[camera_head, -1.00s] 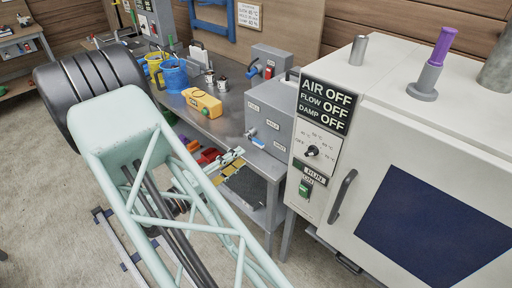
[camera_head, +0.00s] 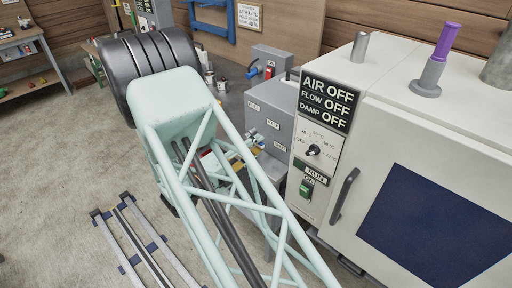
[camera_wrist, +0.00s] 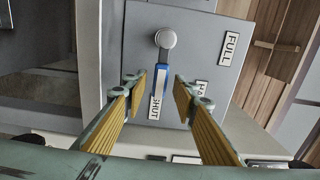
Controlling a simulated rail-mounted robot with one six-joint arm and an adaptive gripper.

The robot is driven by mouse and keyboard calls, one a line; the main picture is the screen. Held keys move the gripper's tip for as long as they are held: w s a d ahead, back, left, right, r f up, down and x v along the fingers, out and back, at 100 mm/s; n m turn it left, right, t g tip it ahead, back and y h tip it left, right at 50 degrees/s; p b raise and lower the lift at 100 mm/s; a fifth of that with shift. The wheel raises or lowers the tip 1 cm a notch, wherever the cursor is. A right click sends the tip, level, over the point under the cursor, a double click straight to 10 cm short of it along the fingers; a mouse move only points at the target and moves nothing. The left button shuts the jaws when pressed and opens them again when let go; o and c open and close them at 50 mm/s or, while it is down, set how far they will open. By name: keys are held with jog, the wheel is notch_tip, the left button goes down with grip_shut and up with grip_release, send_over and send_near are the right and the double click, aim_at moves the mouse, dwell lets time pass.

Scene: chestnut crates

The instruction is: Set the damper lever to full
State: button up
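The damper lever (camera_wrist: 162,78) shows in the wrist view on a grey panel (camera_wrist: 200,40). It has a round grey pivot and a blue handle pointing down at the SHUT label (camera_wrist: 154,107). The FULL label (camera_wrist: 229,48) is at upper right, and another label between them is partly hidden by a finger. My gripper (camera_wrist: 160,84) is open, its yellow-padded fingers on either side of the blue handle with visible gaps. Whether the fingertips reach the handle's depth is unclear. In the head view, the grey box (camera_head: 269,112) stands beside the dryer; my arm partly covers its front.
The white cabinet (camera_head: 390,120) stands right of the box; its display (camera_head: 327,103) reads AIR OFF, FLOW OFF, DAMP OFF. A dial (camera_head: 313,150) and a green switch (camera_head: 306,188) are below. A box with a red switch (camera_head: 268,70) stands behind. Open floor lies left.

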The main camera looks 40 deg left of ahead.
jog(key=shift+w, duration=0.1)
grip_shut()
dwell(0.3)
